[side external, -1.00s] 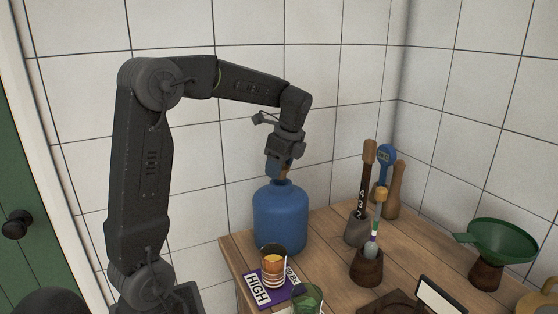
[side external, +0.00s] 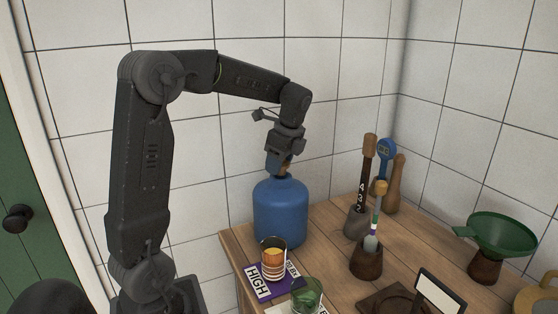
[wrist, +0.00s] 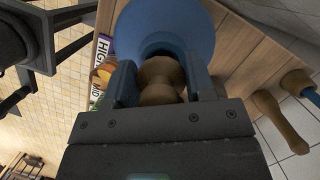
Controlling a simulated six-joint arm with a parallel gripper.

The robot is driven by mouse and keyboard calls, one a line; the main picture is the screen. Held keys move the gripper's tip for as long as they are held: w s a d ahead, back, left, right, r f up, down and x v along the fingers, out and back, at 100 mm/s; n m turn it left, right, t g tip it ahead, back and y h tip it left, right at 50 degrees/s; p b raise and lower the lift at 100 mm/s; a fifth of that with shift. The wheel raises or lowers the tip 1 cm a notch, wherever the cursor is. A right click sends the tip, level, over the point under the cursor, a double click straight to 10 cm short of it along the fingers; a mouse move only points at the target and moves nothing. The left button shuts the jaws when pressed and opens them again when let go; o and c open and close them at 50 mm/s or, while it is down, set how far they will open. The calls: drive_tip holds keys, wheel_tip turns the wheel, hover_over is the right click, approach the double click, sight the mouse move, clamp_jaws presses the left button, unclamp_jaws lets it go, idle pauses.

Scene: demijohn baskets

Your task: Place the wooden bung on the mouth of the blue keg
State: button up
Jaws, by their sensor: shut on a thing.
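The blue keg (side external: 281,215) stands upright on the wooden table near its left back edge. It also fills the top of the wrist view (wrist: 195,25). My gripper (side external: 279,165) is directly over the keg's top, pointing down. In the wrist view my gripper (wrist: 160,85) is shut on the turned wooden bung (wrist: 161,82), with one finger on each side of it. A little of the bung (side external: 285,171) shows below the fingers in the side view, close to the keg's mouth. The mouth is hidden, and I cannot tell whether the bung touches it.
A striped cup (side external: 272,259) stands on a purple card (side external: 262,284) in front of the keg, beside a green glass (side external: 307,296). To the right are holders with upright tools (side external: 366,262) and a green funnel (side external: 500,235). A tiled wall is behind.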

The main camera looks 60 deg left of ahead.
drive_tip(key=shift+f, duration=0.6)
idle(0.3)
drive_tip(key=o, duration=1)
drive_tip(key=v, duration=1.4)
drive_tip(key=shift+w+f, duration=0.1)
drive_tip(key=s+d+f+n+t, duration=0.2)
drive_tip(key=s+d+f+n, duration=0.1)
drive_tip(key=s+d, duration=0.2)
drive_tip(key=s+d+f+n+t+h, duration=0.1)
drive_tip(key=s+d+f+n+t, duration=0.1)
drive_tip(key=s+d+f+n, duration=0.2)
drive_tip(key=s+d+f+n+t+h, duration=0.1)
drive_tip(key=s+d+f+n+t, duration=0.2)
drive_tip(key=s+d, duration=0.4)
drive_tip(key=shift+s+d+f+n, duration=0.1)
drive_tip(key=shift+d+f+n, duration=0.2)
drive_tip(key=shift+d, duration=0.4)
drive_tip(key=shift+s+d+f+n, duration=0.1)
drive_tip(key=shift+d+f+n, duration=0.15)
drive_tip(key=shift+d, duration=0.5)
